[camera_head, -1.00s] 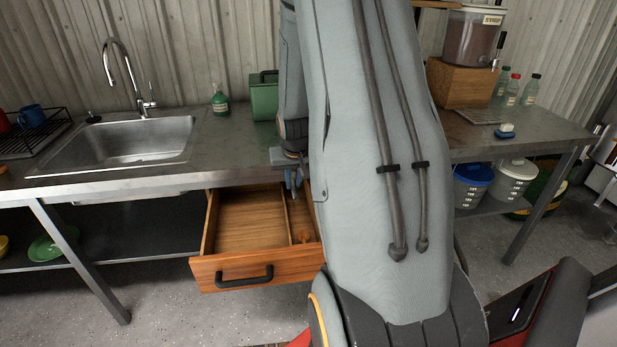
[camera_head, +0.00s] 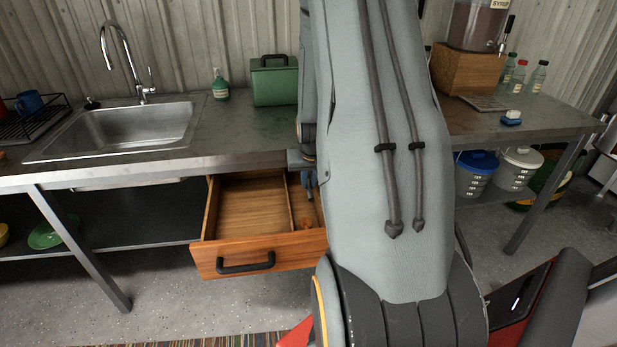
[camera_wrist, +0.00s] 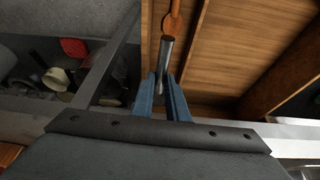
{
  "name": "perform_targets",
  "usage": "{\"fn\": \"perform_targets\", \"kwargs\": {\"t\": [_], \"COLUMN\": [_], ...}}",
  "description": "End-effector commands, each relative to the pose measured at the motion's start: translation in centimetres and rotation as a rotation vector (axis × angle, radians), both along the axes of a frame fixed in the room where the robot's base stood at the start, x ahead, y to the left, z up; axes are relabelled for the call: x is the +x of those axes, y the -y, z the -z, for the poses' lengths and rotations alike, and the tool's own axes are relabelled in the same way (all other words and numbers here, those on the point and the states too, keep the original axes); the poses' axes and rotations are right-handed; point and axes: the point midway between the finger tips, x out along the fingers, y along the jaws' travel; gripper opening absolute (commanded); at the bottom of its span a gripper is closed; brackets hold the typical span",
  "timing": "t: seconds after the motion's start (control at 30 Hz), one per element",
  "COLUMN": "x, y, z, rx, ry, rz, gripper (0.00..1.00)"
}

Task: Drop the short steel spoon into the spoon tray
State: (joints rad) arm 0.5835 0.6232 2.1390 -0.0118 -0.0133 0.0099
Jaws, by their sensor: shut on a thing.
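My gripper (camera_wrist: 161,78) is shut on a grey steel piece (camera_wrist: 167,52), which appears to be the short steel spoon; its far end is not clearly visible. In the head view my blue gripper fingers (camera_head: 309,180) are at the back of the open wooden drawer (camera_head: 243,261), over its narrow right compartment. My arm hides part of that side. A brown wooden spoon (camera_wrist: 172,22) lies in the narrow compartment, in line with the steel piece; I cannot tell whether they touch. A divider (camera_head: 291,204) separates this compartment from the wide, empty one (camera_head: 252,208). No separately marked spoon tray shows.
The steel counter (camera_head: 235,140) overhangs the drawer close to my gripper. A sink (camera_head: 130,128), a green bottle (camera_head: 220,86) and a green box (camera_head: 273,82) are on it. Lidded buckets (camera_head: 476,172) stand on the shelf at right.

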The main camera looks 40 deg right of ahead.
Motion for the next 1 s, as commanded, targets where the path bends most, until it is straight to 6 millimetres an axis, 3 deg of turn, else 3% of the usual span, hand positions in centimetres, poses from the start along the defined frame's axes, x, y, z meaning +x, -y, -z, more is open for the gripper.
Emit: {"fn": "perform_targets", "kwargs": {"t": [0.27,0.3,0.43,0.77,1.0], "x": [0.0,0.0,0.0,-0.1,-1.2], "y": [0.0,0.0,0.0,0.0,-0.7], "z": [0.3,0.3,0.3,0.0,-3.3], "rx": [0.001,0.001,0.001,0.0,-0.001], "ry": [0.0,0.0,0.0,0.001,0.003], "rz": [0.002,0.002,0.002,0.002,0.002], "gripper": [0.0,0.15,0.35,0.35,0.35]}}
